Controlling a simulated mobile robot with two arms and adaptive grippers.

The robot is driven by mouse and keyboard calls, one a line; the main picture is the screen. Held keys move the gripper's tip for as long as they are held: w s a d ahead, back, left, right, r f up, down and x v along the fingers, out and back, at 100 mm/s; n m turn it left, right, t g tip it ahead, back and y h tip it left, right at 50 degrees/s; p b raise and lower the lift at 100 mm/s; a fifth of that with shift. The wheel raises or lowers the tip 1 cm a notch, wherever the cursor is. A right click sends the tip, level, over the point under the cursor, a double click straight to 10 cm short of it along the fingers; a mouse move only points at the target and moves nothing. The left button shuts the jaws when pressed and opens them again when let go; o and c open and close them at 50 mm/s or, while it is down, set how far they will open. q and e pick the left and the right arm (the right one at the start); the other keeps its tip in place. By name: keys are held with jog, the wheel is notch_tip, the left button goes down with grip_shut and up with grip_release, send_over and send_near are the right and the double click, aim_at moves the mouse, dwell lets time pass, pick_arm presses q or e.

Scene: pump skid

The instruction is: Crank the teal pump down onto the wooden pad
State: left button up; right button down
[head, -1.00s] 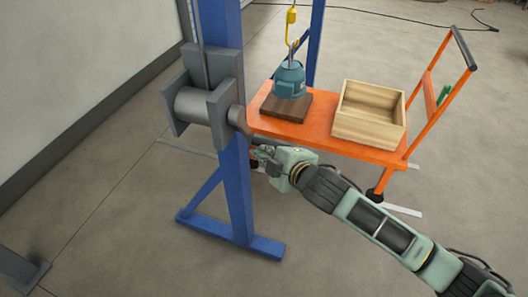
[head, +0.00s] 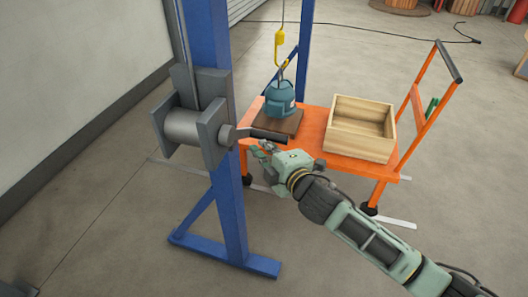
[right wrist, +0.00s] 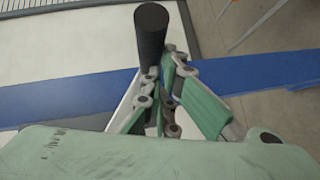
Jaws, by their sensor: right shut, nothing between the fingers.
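The teal pump (head: 281,97) hangs under a yellow hook (head: 280,45) and its base appears at the wooden pad (head: 289,127); I cannot tell whether any gap is left. The pad lies on the orange cart (head: 312,142). The grey winch (head: 190,125) is on the blue post, with its dark crank handle (head: 268,135) sticking out to the right. My right gripper (head: 262,148) is shut and empty, just below the handle. In the right wrist view the handle (right wrist: 151,38) stands beyond the fingertips (right wrist: 165,72). My left gripper is out of view.
A blue post (head: 225,190) with a floor foot stands left of my right arm. An open wooden crate (head: 360,128) sits on the cart, left of its push bar (head: 410,110). The floor in front is clear.

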aim_at(270, 135)
jog(key=shift+w+d+r, duration=0.25)
jog(key=shift+w+r, duration=0.05)
jog(key=shift+w, duration=0.05)
jog(key=shift+w+d+r, duration=0.1)
jog(key=shift+w+r, duration=0.05)
jog(key=shift+w, duration=0.05)
dwell(0.6)
jog(key=shift+w+d+r+n+t, duration=0.2)
jog(key=shift+w+r+n+t, duration=0.3)
jog(key=shift+r, duration=0.4)
dwell(2.0)
jog(key=shift+d, duration=0.1)
